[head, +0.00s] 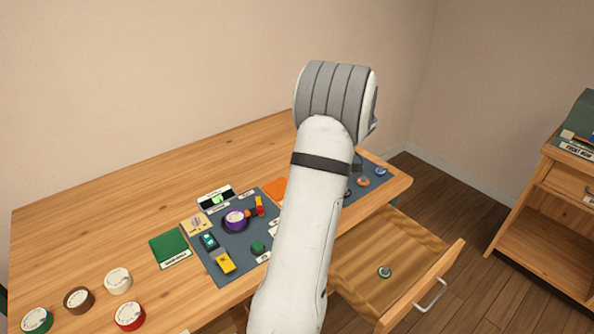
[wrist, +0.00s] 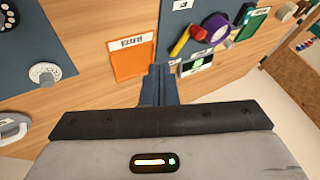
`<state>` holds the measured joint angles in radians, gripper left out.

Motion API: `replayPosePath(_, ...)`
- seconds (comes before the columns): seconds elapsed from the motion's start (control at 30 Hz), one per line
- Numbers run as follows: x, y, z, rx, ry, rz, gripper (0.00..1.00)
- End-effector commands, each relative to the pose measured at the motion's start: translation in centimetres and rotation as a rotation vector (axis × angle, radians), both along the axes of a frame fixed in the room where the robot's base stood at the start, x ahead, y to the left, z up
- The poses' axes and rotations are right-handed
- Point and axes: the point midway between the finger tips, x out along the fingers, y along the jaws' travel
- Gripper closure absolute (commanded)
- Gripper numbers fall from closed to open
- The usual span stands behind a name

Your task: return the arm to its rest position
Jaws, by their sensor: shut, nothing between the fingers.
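My arm (head: 312,220) rises across the middle of the head view and bends at a grey-banded joint. It hides part of the desk, and my gripper is mostly hidden behind it there. In the wrist view my gripper's dark blue fingers (wrist: 158,84) are together with nothing between them. They point over the desk, near an orange square (wrist: 128,59) and a small device with a green display (wrist: 197,64). I cannot tell how high above the desk they are.
The wooden desk (head: 120,210) carries a dark mat (head: 235,272) with a purple dial (head: 235,217), a green pad (head: 170,247) and several tape-like rolls (head: 118,281). An open drawer (head: 350,262) holds a small green round item (head: 384,272). A wooden shelf (head: 545,215) stands right, with floor between.

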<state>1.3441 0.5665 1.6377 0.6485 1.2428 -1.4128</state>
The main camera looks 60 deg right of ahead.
Motion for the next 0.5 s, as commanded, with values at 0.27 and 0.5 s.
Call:
replayPosePath(0.27, 0.0, 0.0, 0.0, 0.000, 0.000, 0.000, 1.00)
replayPosePath(0.5, 3.6, 4.3, 1.9, -0.001, 0.064, 0.041, 1.00)
